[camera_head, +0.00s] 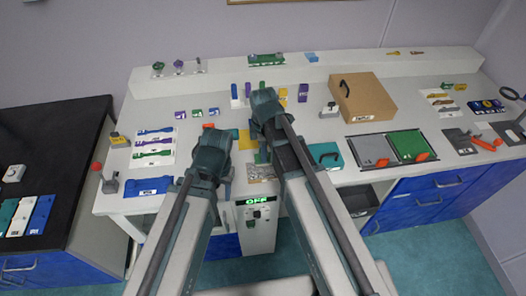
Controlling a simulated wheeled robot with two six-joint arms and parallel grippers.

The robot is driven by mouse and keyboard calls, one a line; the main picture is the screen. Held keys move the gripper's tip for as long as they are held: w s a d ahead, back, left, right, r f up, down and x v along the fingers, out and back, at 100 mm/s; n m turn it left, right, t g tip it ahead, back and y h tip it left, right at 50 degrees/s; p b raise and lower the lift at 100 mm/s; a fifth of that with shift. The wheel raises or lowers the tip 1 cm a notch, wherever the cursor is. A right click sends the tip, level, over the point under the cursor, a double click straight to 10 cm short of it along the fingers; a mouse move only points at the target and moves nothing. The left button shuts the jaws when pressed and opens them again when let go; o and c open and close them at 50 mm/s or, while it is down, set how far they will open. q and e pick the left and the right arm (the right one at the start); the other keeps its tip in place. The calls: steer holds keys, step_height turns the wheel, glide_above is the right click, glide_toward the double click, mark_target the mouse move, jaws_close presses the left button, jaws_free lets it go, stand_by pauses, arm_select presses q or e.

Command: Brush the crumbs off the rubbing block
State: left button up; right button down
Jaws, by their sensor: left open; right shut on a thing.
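My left gripper (225,187) hangs below its wrist at the front edge of the bench, and its fingers are mostly hidden by my arm. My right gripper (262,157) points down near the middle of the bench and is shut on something. The held thing is too small and too covered to make out. A speckled grey-brown patch (260,173) lies just below the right gripper at the bench front; I cannot tell whether it is the rubbing block or holds crumbs. No brush can be clearly picked out.
A cardboard box (366,97) with a black handle stands right of my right arm. A teal case (325,154), a grey tray (372,151) and a green tray (407,146) lie at the right front. A panel with a green display (257,200) is below the bench edge. Coloured strips (153,146) lie left.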

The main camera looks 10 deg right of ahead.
arm_select(q)
steer(key=shift+r+p, duration=0.45)
steer(key=shift+r, duration=0.4)
arm_select(e)
steer(key=shift+r, duration=0.85)
step_height(320, 180, up, 3)
steer(key=p, duration=0.3)
arm_select(q)
step_height(320, 180, up, 3)
